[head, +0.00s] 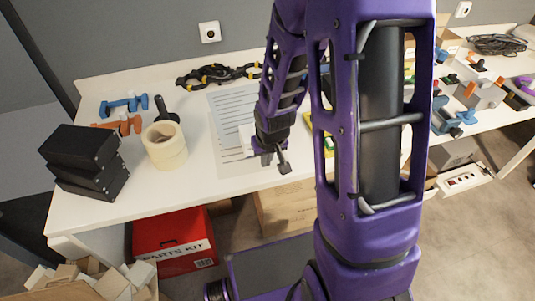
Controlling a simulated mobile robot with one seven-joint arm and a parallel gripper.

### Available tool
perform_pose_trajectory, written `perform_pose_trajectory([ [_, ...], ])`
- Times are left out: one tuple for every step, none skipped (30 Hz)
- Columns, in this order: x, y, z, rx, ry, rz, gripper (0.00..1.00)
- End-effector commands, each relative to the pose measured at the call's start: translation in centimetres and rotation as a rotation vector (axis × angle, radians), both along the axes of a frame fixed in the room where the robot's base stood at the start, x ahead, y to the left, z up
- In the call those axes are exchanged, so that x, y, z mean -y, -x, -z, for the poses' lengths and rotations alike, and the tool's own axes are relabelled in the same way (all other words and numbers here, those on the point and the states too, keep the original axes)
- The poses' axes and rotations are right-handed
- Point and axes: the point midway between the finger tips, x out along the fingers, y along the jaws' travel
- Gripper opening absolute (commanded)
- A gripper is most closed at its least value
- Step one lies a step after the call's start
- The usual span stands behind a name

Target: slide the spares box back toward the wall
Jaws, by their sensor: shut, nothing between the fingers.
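My gripper (272,160) is shut and empty, pointing down over the white table (200,191). A small white box-like thing (245,137) stands just behind and left of it, mostly hidden by my wrist. I cannot tell whether the two touch, or read any label on it. No box in view is legibly marked as spares, so I cannot be sure that this is the spares box. A grey wall (150,45) runs behind the table. My purple arm hides the table's middle right.
A lined sheet (228,112) lies behind the gripper. A tape roll (164,145), stacked black boxes (85,160) and blue (124,106) and orange (125,124) tools stand left. Black-yellow items (217,74) lie near the wall. A red parts kit (172,241) is under the table.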

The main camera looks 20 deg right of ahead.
Motion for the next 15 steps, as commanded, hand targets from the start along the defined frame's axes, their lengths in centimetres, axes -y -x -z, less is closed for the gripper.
perform_pose_trajectory([
  [0.0, -0.3, 1.4, -0.003, 0.000, -0.001, 0.00],
  [0.0, -0.4, 1.9, -0.004, 0.000, 0.000, 0.00],
  [0.0, -1.1, 1.9, 0.002, 0.000, 0.001, 0.00],
  [0.0, -1.7, 1.7, 0.003, 0.000, 0.001, 0.00],
  [0.0, -2.2, 1.6, 0.004, -0.001, 0.002, 0.00],
  [0.0, -2.8, 1.6, 0.004, -0.001, 0.002, 0.00],
  [0.0, -3.1, 1.6, 0.003, -0.001, 0.002, 0.00],
  [0.0, -3.4, 1.6, 0.002, -0.001, 0.002, 0.00],
  [0.0, -3.8, 1.6, 0.003, -0.001, 0.002, 0.00],
  [0.0, -4.0, 1.6, 0.003, -0.001, 0.002, 0.00],
  [0.0, -4.1, 1.6, 0.002, -0.001, 0.002, 0.00],
  [0.0, -4.3, 1.6, 0.002, 0.000, 0.002, 0.00],
  [0.0, -4.4, 1.6, 0.002, 0.000, 0.002, 0.00],
  [0.0, -4.5, 1.5, 0.002, 0.000, 0.002, 0.00],
  [0.0, -4.6, 1.5, 0.002, 0.000, 0.002, 0.00],
])
